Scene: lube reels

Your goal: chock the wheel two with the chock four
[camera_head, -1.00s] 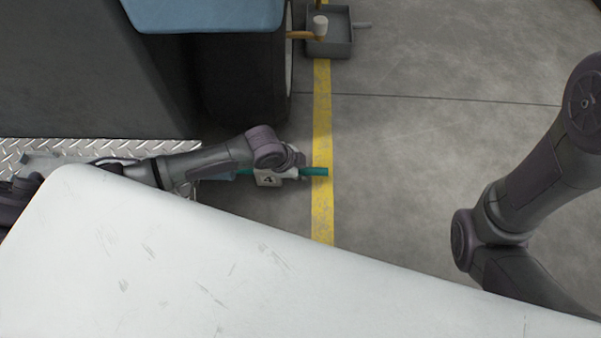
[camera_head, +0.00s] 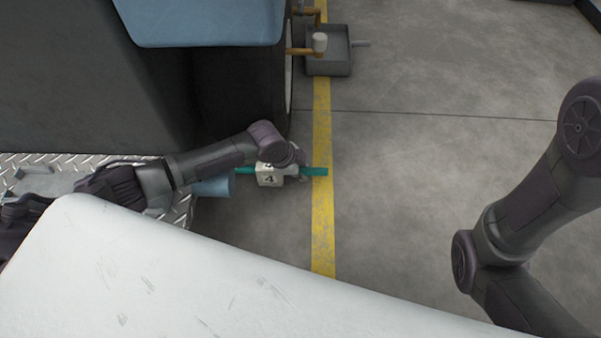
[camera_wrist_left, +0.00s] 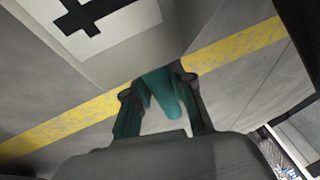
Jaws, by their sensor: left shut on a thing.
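Chock four is a white block (camera_head: 269,179) marked "4" with a teal bar (camera_head: 316,172) through it. My left gripper (camera_wrist_left: 160,88) is shut on the teal bar, and the block's marked face (camera_wrist_left: 100,35) shows large beyond the fingers in the left wrist view. In the head view my left wrist partly covers the bar, and the fingers are mostly hidden. A dark wheel (camera_head: 238,95) stands above the chock in the picture, under a blue fender (camera_head: 200,22). A gap shows between wheel and chock. No number is visible on the wheel. My right gripper is out of view.
A yellow floor line (camera_head: 322,225) runs under the bar's right end. A grey tray (camera_head: 329,62) stands beside the wheel. A blue cylinder (camera_head: 215,187) and tread plate (camera_head: 180,210) lie left of the block. The grey floor (camera_head: 430,150) on the right is clear.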

